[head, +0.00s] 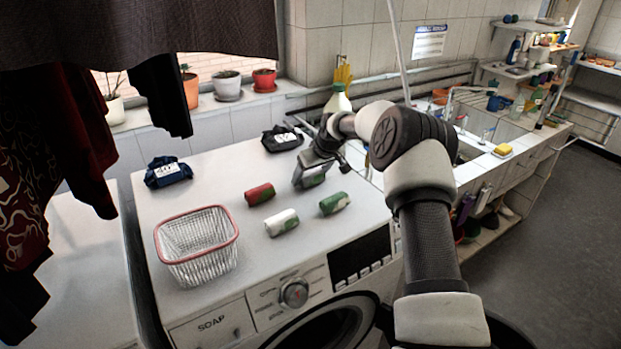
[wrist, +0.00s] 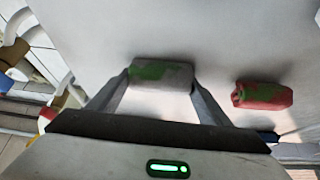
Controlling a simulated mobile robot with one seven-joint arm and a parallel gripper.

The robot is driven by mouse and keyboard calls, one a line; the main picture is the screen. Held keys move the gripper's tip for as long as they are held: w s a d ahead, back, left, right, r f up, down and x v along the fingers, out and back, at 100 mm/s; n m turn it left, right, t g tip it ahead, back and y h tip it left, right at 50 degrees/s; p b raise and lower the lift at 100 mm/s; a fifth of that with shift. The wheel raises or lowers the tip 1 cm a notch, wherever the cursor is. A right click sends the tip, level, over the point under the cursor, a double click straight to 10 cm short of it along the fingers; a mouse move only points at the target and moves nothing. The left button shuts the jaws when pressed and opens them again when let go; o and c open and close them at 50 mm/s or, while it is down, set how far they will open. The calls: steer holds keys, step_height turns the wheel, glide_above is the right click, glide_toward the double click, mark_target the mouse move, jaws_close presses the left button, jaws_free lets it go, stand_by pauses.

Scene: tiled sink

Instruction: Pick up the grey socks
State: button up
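A rolled pair of grey socks with a green patch (wrist: 162,75) lies on the white washing machine top, in the middle of the wrist view. My gripper (wrist: 160,80) has its two fingers wide apart, one at each end of the grey roll. I cannot tell whether the fingertips touch it. In the head view my gripper (head: 312,178) is low over the back right of the machine top, and it largely hides what lies under it.
A red roll (head: 260,194), a white roll (head: 282,222) and a green roll (head: 334,203) lie near my gripper. A wire basket (head: 197,262) stands front left. A blue bundle (head: 168,171) and a black bundle (head: 282,138) lie towards the back. The sink is right.

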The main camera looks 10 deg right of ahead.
steer(key=c, duration=0.6)
